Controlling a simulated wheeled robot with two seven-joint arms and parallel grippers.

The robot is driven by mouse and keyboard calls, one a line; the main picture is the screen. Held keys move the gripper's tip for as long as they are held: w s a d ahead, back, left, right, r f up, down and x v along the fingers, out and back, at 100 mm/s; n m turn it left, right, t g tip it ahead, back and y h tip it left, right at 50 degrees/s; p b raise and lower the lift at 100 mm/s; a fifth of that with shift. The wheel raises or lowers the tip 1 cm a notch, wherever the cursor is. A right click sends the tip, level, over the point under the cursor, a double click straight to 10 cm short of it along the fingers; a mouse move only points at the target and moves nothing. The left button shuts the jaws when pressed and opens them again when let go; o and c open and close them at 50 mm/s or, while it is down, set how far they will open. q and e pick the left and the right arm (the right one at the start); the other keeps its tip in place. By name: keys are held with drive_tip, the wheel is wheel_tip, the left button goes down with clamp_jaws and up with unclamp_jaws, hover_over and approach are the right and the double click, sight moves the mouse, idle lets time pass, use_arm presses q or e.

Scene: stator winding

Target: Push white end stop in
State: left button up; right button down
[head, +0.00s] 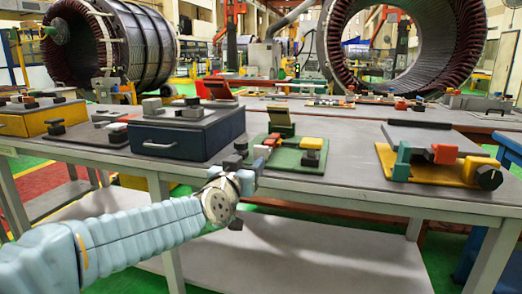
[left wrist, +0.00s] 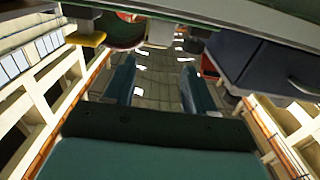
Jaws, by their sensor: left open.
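My left arm reaches in from the left in the head view, and its hand is at the front edge of the table beside a green fixture plate (head: 288,158). In the left wrist view my left gripper (left wrist: 158,88) is open, its two fingers apart with nothing between them. A small white block (head: 262,152) sits on the near left part of the green plate, close to the hand. Another white block (head: 117,127) is on a dark fixture further left. I cannot tell which is the end stop. My right gripper is not in view.
A dark blue drawer box (head: 190,137) stands left of the hand; it also shows in the left wrist view (left wrist: 262,62). A yellow plate (head: 448,172) with coloured blocks lies at right. Bare grey tabletop (head: 350,172) separates it from the green plate.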

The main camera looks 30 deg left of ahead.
sight(260, 148)
use_arm(q)
drive_tip(key=p+x, duration=0.1)
drive_tip(key=x, duration=0.8)
drive_tip(key=shift+w+a+p, duration=0.1)
drive_tip(key=shift+w+p, duration=0.25)
drive_tip(key=shift+w, duration=0.05)
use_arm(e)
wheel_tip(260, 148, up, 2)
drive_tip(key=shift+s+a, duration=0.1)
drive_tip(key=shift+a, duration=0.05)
